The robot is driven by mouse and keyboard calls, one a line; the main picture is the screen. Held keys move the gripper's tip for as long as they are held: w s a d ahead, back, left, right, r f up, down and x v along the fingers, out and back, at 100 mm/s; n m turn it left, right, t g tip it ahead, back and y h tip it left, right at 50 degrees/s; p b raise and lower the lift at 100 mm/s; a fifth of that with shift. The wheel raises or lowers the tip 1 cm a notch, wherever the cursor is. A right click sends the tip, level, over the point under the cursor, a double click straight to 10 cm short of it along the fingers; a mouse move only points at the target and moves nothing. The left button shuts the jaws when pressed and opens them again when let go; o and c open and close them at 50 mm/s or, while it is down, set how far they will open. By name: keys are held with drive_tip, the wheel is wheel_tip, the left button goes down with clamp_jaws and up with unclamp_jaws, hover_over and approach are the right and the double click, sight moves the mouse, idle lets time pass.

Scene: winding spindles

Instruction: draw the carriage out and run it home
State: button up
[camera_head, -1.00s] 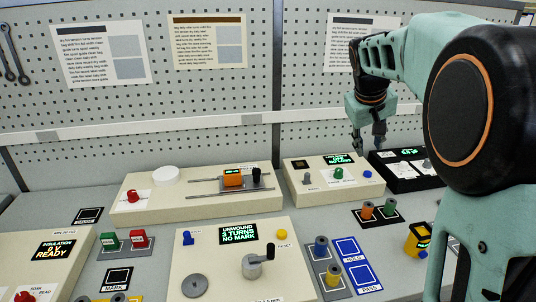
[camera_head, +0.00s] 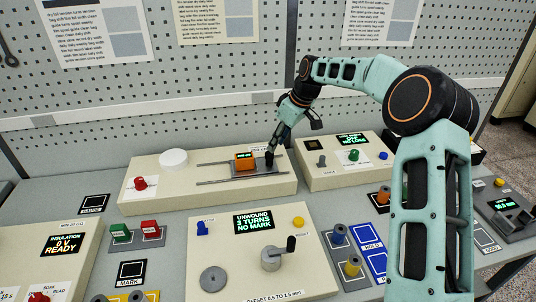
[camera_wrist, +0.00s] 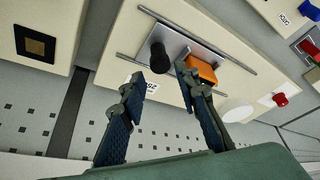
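The carriage is a grey plate (camera_head: 264,171) on two rails of a cream unit, toward the right end of the rails in the head view. My gripper (camera_head: 274,146) is at the knob, reaching down from behind. In the wrist view my gripper (camera_wrist: 157,76) is open, its fingertips on either side of the black knob (camera_wrist: 158,57), a little short of it in the picture. The orange block (camera_wrist: 201,70) is close beside one finger. Contact cannot be told.
The cream unit (camera_head: 148,203) also has a white disc (camera_head: 173,158) and a red knob (camera_head: 140,183). In front stands a winder with a crank (camera_head: 278,255) and a display reading "UNWOUND 3 TURNS NO MARK". Another cream unit (camera_head: 320,178) stands to the right. A pegboard rises behind.

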sight(269, 155)
drive_tip(key=p+x, duration=0.1)
drive_tip(key=x, duration=0.7)
clamp_jaws()
